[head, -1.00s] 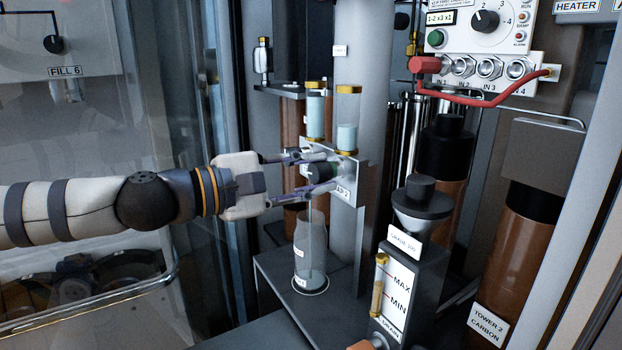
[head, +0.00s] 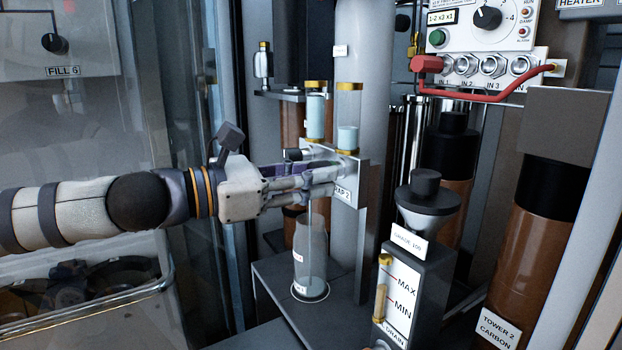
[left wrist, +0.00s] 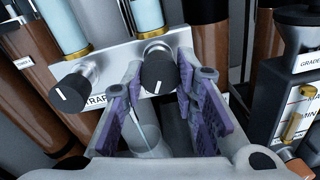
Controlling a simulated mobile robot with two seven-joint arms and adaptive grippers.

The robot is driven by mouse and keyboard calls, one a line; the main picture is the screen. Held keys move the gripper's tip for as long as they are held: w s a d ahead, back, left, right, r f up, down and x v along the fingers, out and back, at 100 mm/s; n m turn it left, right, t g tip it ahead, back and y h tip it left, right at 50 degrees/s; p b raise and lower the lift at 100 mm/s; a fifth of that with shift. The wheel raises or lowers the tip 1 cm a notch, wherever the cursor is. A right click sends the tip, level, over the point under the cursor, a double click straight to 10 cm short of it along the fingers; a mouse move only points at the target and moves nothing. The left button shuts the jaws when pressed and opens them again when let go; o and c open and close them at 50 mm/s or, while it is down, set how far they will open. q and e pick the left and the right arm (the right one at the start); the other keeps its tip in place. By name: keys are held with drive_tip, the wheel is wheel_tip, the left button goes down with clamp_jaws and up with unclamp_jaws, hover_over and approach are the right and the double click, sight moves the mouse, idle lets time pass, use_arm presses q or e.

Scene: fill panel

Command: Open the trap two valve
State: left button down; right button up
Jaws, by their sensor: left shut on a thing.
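The trap two valve is a black knob with a white pointer line, in the left wrist view (left wrist: 158,72). It sits on a grey metal bracket (left wrist: 118,62) below a clear tube. My left gripper (head: 325,174) is shut on this knob, its purple-padded fingers on either side of it (left wrist: 155,80). In the head view the fingers hide the knob, and the label TRAP 2 (head: 343,194) shows just beside them. A second black knob (left wrist: 73,92) stands on the same bracket, left of the fingers and untouched. My right gripper is not in view.
A clear cylinder (head: 310,252) stands under the bracket, with a thin tube running down into it. A grey drain unit (head: 408,290) with a funnel stands to the right. Two clear tubes (head: 348,108) with gold caps rise above the bracket. A glass panel is at left.

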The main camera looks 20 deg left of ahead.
use_arm(q)
drive_tip(key=shift+f+n+b, duration=0.1)
drive_tip(key=shift+n+b, duration=0.2)
drive_tip(key=shift+n, duration=1.3)
drive_tip(key=c, duration=1.3)
unclamp_jaws()
